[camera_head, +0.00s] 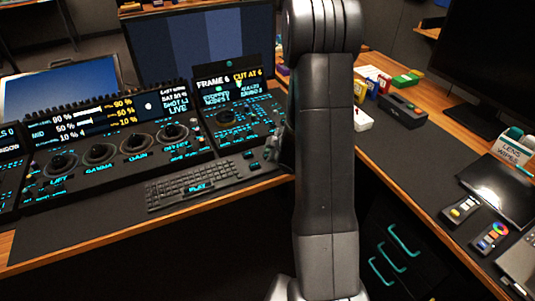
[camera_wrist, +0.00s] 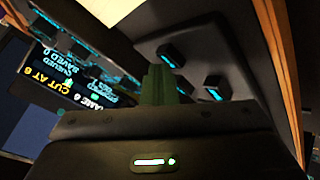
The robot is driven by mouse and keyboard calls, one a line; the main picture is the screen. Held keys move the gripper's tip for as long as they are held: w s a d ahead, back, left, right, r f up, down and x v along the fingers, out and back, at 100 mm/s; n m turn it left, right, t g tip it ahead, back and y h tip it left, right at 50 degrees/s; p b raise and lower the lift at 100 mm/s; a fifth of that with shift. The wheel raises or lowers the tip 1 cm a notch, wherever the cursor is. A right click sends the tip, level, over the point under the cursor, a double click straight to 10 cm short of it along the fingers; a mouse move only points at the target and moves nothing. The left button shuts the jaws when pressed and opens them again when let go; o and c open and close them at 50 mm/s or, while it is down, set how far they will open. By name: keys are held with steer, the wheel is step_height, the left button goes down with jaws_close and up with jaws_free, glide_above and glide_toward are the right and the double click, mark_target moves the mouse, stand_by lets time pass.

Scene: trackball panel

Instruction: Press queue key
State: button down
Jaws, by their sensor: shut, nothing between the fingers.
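The panel with the "FRAME 6 CUT AT 6" screen (camera_head: 229,84) stands left of my arm in the head view. The screen (camera_wrist: 65,75) also shows, turned over, in the wrist view. A dark key block (camera_wrist: 205,50) with several cyan-marked keys lies ahead of my gripper in the wrist view. I cannot read which one is the queue key. My gripper (camera_wrist: 157,82) is shut and empty, its fingertips close to the keys' left side. Whether they touch a key I cannot tell. In the head view my arm hides most of the gripper.
A keyboard (camera_head: 195,186) lies on the desk, left of my arm. A wide grading panel with several trackballs (camera_head: 98,153) stands further left. A large monitor (camera_head: 200,45) is behind. Small boxes and a black device (camera_head: 402,110) sit on the desk to the right.

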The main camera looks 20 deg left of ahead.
steer(key=shift+r+p, duration=0.65)
steer(key=shift+r, duration=0.2)
steer(key=shift+r, duration=0.1)
step_height(320, 180, up, 5)
steer(key=p, duration=0.4)
steer(key=shift+p, duration=0.3)
